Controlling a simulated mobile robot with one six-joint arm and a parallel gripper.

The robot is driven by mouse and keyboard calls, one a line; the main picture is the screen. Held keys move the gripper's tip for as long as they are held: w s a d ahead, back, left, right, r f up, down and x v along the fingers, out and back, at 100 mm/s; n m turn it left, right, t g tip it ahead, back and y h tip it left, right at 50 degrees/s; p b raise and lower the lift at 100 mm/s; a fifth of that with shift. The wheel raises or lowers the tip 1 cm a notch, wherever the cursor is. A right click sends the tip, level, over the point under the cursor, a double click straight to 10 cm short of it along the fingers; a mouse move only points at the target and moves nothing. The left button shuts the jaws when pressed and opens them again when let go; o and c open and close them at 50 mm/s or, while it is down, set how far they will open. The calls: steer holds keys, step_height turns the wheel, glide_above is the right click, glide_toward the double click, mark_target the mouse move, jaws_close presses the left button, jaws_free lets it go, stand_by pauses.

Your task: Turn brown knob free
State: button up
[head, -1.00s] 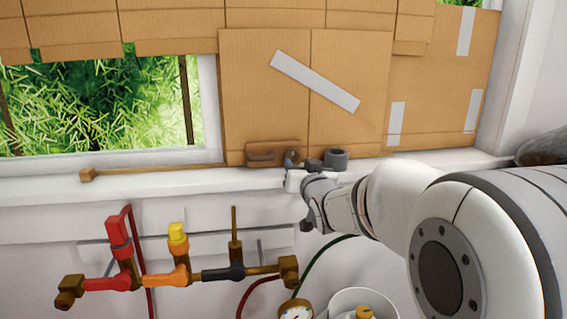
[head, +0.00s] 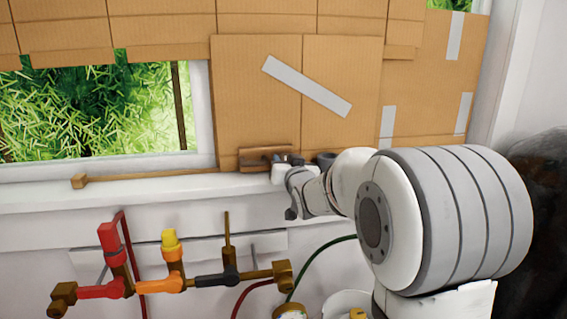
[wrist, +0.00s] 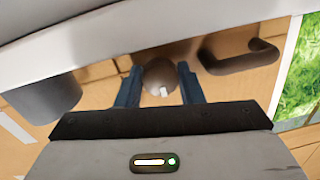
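A rounded brownish knob (wrist: 160,75) with a small pale mark shows in the wrist view, between the two blue fingers of my gripper (wrist: 160,82). The fingers stand apart on either side of it. A narrow gap shows on the left of the knob; on the right I cannot tell whether the finger touches it. In the head view my gripper (head: 288,161) is at the window sill, by a brown wooden piece (head: 256,157) against the cardboard. The knob cannot be made out there behind my gripper.
In the wrist view a dark cylinder (wrist: 50,97) is left of the fingers and a dark curved handle (wrist: 238,54) right. In the head view, pipes with a red valve (head: 112,240), a yellow-topped valve (head: 170,240) and a thin brown stem (head: 227,229) run below the sill.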

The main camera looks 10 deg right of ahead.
steer(key=c, duration=0.3)
steer(key=shift+a, duration=0.1)
